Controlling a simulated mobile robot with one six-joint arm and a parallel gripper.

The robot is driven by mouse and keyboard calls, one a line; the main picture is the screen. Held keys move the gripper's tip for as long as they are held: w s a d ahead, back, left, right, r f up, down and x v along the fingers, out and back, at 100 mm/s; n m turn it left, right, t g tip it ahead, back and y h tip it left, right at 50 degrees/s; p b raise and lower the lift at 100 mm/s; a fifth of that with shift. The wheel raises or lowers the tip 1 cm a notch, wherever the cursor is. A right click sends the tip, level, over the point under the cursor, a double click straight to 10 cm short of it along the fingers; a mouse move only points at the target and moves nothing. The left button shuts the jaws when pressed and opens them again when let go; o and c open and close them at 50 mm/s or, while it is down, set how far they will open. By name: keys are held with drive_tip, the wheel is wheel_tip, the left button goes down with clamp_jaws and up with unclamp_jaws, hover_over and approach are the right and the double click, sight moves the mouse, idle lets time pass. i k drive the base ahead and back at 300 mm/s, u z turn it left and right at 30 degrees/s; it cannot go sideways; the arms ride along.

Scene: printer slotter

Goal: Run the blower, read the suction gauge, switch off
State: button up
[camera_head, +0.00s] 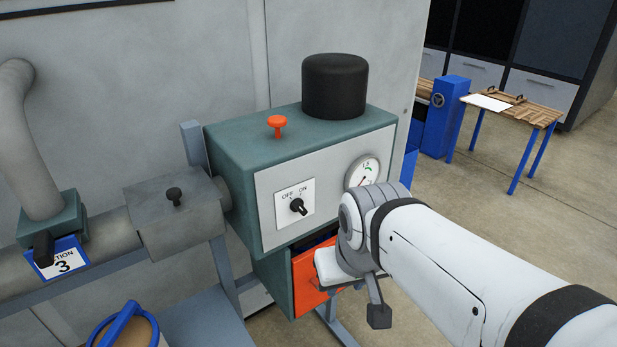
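The blower (250,150) is a teal box with a grey front panel and a black cylinder (335,86) on top. Its OFF/ON switch (298,206) is a black knob on a white plate; I cannot tell clearly which label it points to. The round white suction gauge (361,172) is right of the switch, with a green mark at its upper right. My wrist covers its lower edge, and the needle is too small to read. My gripper (340,283) is below the gauge, in front of the orange front lower down, apart from the switch. Its fingers are not clear.
A red knob (277,125) stands on the blower's top. A grey pipe with a junction box (178,215) joins its left side, with a "3" label (61,259) further left. A blue-handled container (130,328) is at bottom left. A wooden table (535,115) stands far right.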

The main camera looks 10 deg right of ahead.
sight(297, 204)
drive_tip(key=u, duration=0.05)
drive_tip(key=k, duration=1.1)
drive_tip(key=z, duration=0.25)
drive_tip(key=i, duration=0.5)
drive_tip(key=z, duration=0.2)
